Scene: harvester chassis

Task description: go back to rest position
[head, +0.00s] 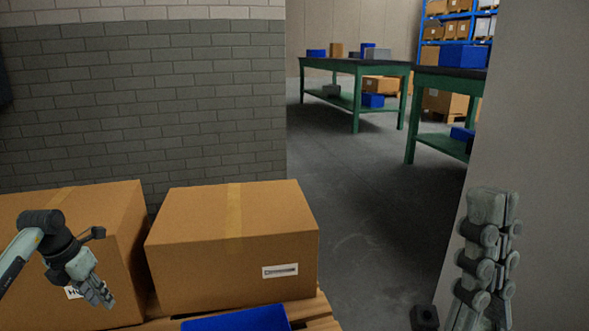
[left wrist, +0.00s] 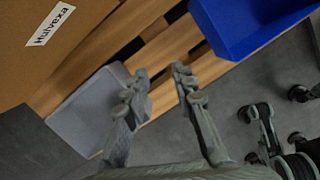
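My left gripper (head: 100,296) is in front of the left cardboard box in the head view, with its fingers pointing down and to the right. In the left wrist view the two fingers of my left gripper (left wrist: 162,72) stand apart with nothing between them, above a slatted wooden pallet (left wrist: 160,48). My right gripper (head: 500,200) is at the right of the head view, with its fingers pointing up. Its fingers overlap from this side, so its opening is unclear, and no held object shows.
Two cardboard boxes (head: 235,250) (head: 110,215) sit on the pallet by a brick wall (head: 140,100). A blue bin (head: 240,320) and a grey bin (left wrist: 75,115) are near. Green tables (head: 355,68) stand far back. Open floor (head: 365,230) lies between boxes and a grey wall (head: 545,150).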

